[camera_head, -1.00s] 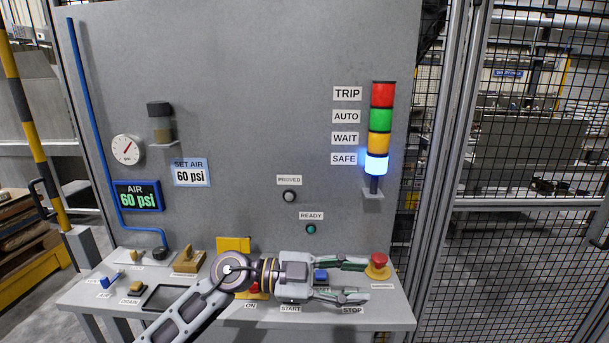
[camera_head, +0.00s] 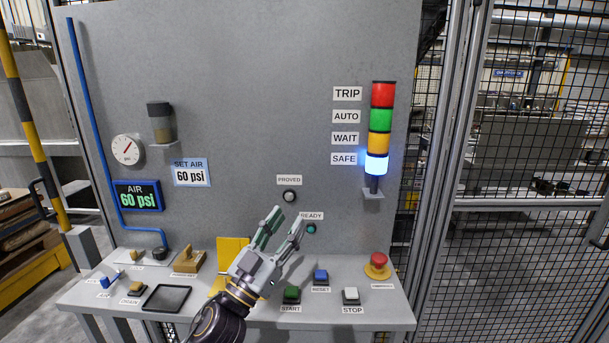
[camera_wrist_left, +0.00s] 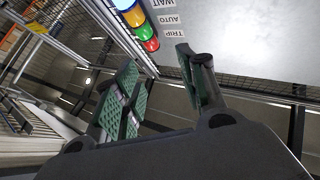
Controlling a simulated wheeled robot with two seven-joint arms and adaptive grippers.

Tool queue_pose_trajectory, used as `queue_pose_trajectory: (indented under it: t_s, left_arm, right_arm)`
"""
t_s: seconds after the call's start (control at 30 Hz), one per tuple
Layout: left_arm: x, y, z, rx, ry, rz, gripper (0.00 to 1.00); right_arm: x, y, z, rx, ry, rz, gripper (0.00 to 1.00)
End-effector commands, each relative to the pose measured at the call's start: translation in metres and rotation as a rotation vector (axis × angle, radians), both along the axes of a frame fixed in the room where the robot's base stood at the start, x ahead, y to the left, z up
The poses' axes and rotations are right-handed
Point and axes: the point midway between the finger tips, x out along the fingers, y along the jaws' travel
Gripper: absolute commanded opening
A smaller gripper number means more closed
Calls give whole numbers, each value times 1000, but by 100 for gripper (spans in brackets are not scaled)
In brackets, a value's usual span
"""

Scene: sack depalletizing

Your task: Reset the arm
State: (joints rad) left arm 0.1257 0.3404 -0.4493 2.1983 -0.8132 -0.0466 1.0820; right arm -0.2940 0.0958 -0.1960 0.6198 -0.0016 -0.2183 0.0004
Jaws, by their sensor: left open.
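My left gripper (camera_head: 283,225) is open and empty. In the head view it points up and to the right, in front of the grey panel and above the console shelf. Its fingers also show in the left wrist view (camera_wrist_left: 160,92), apart with nothing between them. The blue RESET button (camera_head: 321,277) sits on the shelf to the right of the gripper, with the green START button (camera_head: 291,293) and the white STOP button (camera_head: 351,296) near it. The gripper touches none of these. My right gripper is not in view.
A red emergency button (camera_head: 378,263) stands at the shelf's right end. A yellow plate (camera_head: 231,254) stands behind my wrist. The light tower (camera_head: 376,165) glows at SAFE. The AIR display (camera_head: 139,197) reads 60 psi. A mesh fence (camera_head: 530,150) stands on the right.

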Motion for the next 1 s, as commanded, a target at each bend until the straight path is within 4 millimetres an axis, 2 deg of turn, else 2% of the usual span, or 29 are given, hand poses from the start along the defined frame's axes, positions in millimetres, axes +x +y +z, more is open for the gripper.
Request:
queue_pose_trajectory:
  t_s: [0.27, 0.53, 0.77, 1.0]
  left_arm:
    - [21, 58, -52, -40, 222, 244, 41]
    - [21, 107, -124, -12, 486, 438, 41]
    - [1, 141, -193, 61, 737, 552, 41]
    - [-41, 165, -265, 174, 1015, 610, 41]
  right_arm:
    - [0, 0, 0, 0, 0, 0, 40]
    - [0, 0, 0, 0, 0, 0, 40]
    - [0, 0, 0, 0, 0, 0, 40]
    - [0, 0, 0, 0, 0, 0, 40]
